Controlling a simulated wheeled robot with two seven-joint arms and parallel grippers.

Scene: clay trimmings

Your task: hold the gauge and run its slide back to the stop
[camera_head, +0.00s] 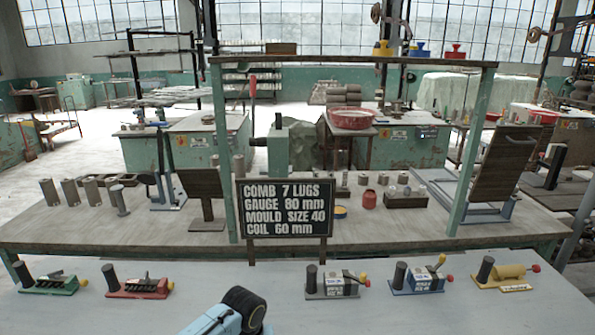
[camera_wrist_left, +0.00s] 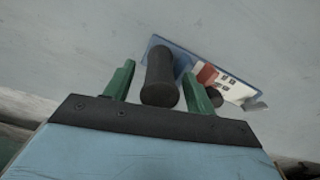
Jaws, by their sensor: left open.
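In the left wrist view, my left gripper (camera_wrist_left: 159,70) is open. Its two green fingers stand either side of the black upright post (camera_wrist_left: 161,80) of a small device with a blue base (camera_wrist_left: 245,93). Gaps show beside the post, so the fingers look apart from it. A red and white block (camera_wrist_left: 218,80) sits on this base, partly behind the right finger. I cannot tell which part is the slide or where its stop is. In the head view, a pale blue and black part of my arm (camera_head: 228,312) shows at the bottom; the gripper fingers are hidden there. My right gripper is not in view.
Similar devices with black posts line the front table: green (camera_head: 48,285), red (camera_head: 140,289), grey (camera_head: 335,286), blue (camera_head: 420,284) and yellow (camera_head: 503,273). A black sign (camera_head: 285,208) reading "GAUGE 80 mm" among other lines stands behind. The front tabletop has bare room between devices.

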